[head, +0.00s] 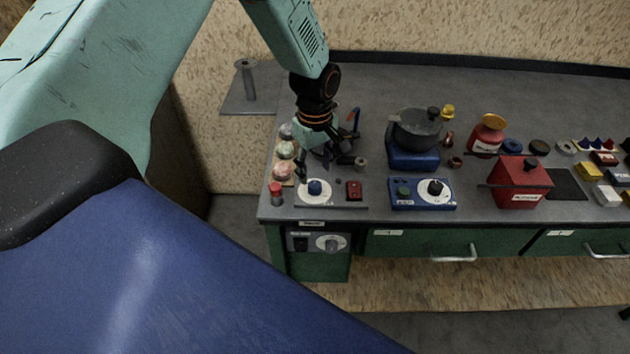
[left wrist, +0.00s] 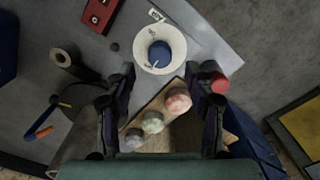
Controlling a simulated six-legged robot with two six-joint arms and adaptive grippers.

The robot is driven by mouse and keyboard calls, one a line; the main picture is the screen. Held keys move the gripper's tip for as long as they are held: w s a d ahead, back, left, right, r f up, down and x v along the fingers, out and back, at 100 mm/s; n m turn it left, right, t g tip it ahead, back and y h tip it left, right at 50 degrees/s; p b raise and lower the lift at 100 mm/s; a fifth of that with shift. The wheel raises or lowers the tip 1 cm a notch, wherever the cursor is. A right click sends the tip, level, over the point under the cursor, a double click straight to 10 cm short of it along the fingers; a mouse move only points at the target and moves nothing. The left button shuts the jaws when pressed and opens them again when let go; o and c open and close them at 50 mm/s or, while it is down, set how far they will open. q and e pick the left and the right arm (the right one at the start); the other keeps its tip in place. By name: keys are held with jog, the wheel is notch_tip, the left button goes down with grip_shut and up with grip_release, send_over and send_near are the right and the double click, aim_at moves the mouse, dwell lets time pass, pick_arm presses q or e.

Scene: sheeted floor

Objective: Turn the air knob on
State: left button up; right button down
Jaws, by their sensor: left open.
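A blue knob (head: 315,187) sits on a round white dial (head: 325,194) near the front left corner of the bench. In the left wrist view the blue knob (left wrist: 160,54) stands on its white dial (left wrist: 146,38), just beyond and between my fingertips. A small label beside the dial is too small to read surely. My left gripper (head: 322,168) is open and empty, pointing down behind the dial; its fingers also show in the left wrist view (left wrist: 160,74), apart from the knob. My right gripper is not in view.
A red-capped post (head: 276,193) is left of the dial and a red box (head: 354,190) is right. Several pale balls on a wooden strip (left wrist: 155,115) lie under the gripper. A blue control box (head: 422,194), a pot (head: 417,128) and a front-panel dial (head: 331,242) are nearby.

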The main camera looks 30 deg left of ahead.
aim_at(314, 184)
pick_arm(q)
notch_tip(314, 184, down, 4)
jog(key=shift+a+f, duration=0.15)
jog(key=shift+f, duration=0.45)
jog(key=shift+d+r, duration=0.1)
jog(key=shift+d, duration=0.1)
jog(key=shift+c, duration=0.5)
jog(key=shift+a, duration=0.15)
jog(key=c, duration=0.4)
grip_shut()
